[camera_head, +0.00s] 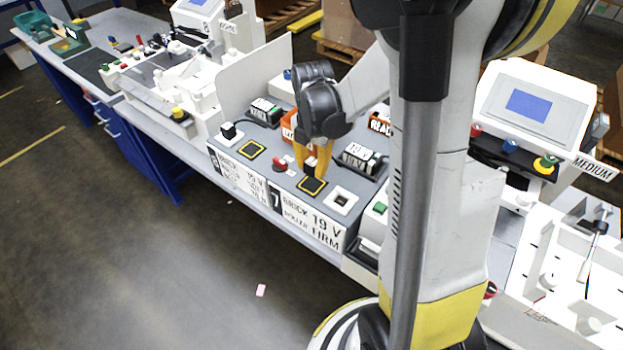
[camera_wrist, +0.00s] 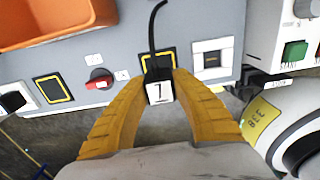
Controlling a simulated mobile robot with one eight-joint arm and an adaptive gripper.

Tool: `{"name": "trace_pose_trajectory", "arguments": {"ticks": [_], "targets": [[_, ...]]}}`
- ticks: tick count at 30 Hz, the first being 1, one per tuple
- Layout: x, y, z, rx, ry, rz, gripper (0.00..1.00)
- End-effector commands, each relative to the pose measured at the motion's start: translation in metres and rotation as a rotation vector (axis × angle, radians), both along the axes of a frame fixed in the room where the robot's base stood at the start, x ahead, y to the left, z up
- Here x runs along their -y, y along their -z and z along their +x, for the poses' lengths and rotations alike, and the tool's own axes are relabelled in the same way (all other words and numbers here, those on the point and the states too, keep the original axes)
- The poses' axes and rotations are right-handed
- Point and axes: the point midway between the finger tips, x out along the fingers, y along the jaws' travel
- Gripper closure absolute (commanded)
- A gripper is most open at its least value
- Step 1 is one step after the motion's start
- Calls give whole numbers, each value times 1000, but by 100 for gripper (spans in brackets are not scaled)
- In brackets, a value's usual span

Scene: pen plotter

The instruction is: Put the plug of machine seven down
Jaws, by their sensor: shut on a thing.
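My gripper (camera_head: 313,165) points down over the front part of the machine marked 7 (camera_head: 306,218). In the wrist view its yellow fingers (camera_wrist: 160,97) are shut on a dark plug with a white face marked like a 7 (camera_wrist: 159,93). A black cable (camera_wrist: 152,25) runs up from the plug. The plug is at a yellow-bordered black pad (camera_head: 312,186), which also shows behind it in the wrist view (camera_wrist: 146,62). I cannot tell whether plug and pad touch. A white square socket (camera_head: 341,200) is to the right of the pad and looks empty.
A red knob (camera_head: 280,164) sits left of the fingers. An orange bin (camera_wrist: 45,20) and a black power brick (camera_head: 361,158) are behind. The neighbouring machine has its own pad (camera_head: 251,149) and a dark plug (camera_head: 229,130). A green button (camera_head: 380,208) is to the right.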

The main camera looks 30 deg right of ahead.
Motion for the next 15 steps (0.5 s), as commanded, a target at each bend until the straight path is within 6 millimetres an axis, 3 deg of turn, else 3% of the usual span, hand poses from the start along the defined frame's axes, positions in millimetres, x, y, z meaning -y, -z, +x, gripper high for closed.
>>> {"name": "trace_pose_trajectory", "arguments": {"ticks": [9, 15], "targets": [[0, 40, 1, 0, 0, 0, 100], [0, 40, 1, 0, 0, 0, 100]]}}
